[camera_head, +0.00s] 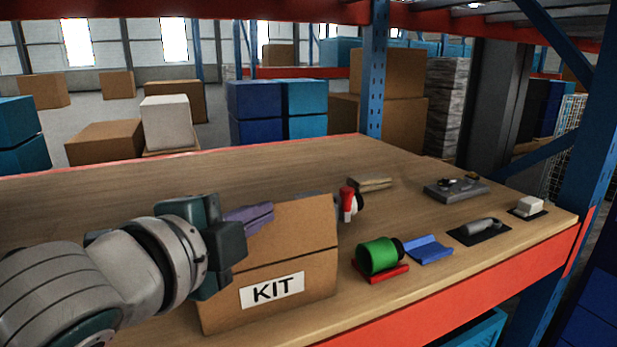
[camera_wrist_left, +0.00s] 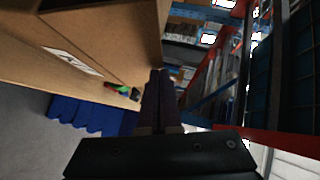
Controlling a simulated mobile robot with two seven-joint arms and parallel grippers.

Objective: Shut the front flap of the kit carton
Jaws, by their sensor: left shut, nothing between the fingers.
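The kit carton (camera_head: 318,282) stands on the wooden shelf, its front face bearing a white KIT label (camera_head: 272,290). Above the front crease a plain cardboard panel, the front flap (camera_head: 300,228), slopes up and back; how far it is from lying flat I cannot tell. My left gripper (camera_head: 262,214) is shut and empty, its purple fingers at the flap's upper left edge; contact is unclear. In the left wrist view the shut fingers (camera_wrist_left: 161,98) are beside a large cardboard panel (camera_wrist_left: 125,25), with a white label (camera_wrist_left: 72,60) nearby. The carton's inside is hidden. My right gripper is not seen.
Right of the carton are a green roll (camera_head: 378,256), a blue holder (camera_head: 430,249), a red-topped item (camera_head: 347,203), a brush (camera_head: 373,185) and a grey tool plate (camera_head: 455,190). A blue rack post (camera_head: 373,70) rises behind. The shelf's orange front beam (camera_head: 470,300) marks its edge.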

